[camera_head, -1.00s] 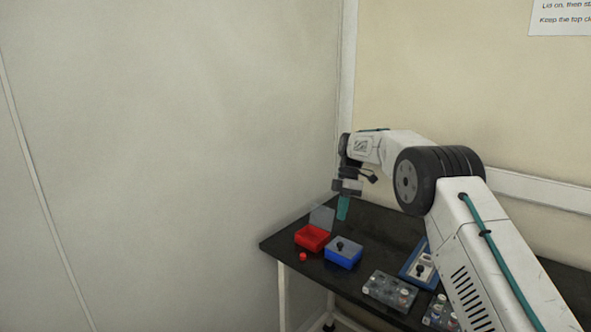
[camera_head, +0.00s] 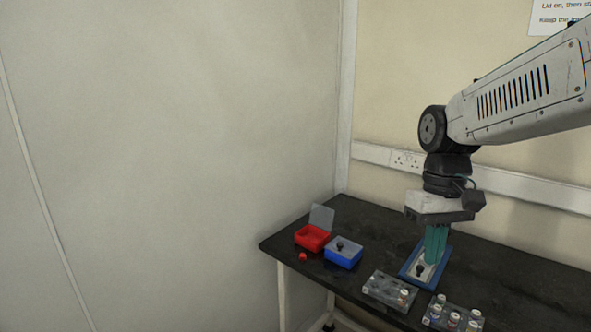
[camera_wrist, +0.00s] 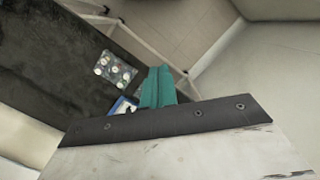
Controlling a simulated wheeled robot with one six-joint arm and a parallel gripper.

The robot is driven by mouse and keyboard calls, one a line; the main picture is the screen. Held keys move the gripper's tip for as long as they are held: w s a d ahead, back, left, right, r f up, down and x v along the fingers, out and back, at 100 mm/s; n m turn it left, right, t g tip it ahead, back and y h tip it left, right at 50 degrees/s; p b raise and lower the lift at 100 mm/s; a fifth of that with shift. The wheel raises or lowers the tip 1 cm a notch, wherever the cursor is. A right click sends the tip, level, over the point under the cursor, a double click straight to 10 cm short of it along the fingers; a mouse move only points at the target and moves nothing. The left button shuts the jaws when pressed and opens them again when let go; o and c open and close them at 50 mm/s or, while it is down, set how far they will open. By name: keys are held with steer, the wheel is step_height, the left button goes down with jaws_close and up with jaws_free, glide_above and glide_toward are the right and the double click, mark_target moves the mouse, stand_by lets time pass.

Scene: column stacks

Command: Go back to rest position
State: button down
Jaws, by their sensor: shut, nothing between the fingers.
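My gripper (camera_head: 436,258) has teal fingers that are shut and empty. In the head view it points down in front of or above the blue-rimmed tray (camera_head: 408,277), hiding part of it; I cannot tell the height. The teal fingers also show in the wrist view (camera_wrist: 158,88), pressed together with nothing between them.
A small red piece (camera_head: 303,257) lies near the red box. Walls stand behind and left.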

steer(key=s+d+m+t, duration=0.2)
steer(key=s+t, duration=0.1)
steer(key=s, duration=1.5)
steer(key=shift+d, duration=0.2)
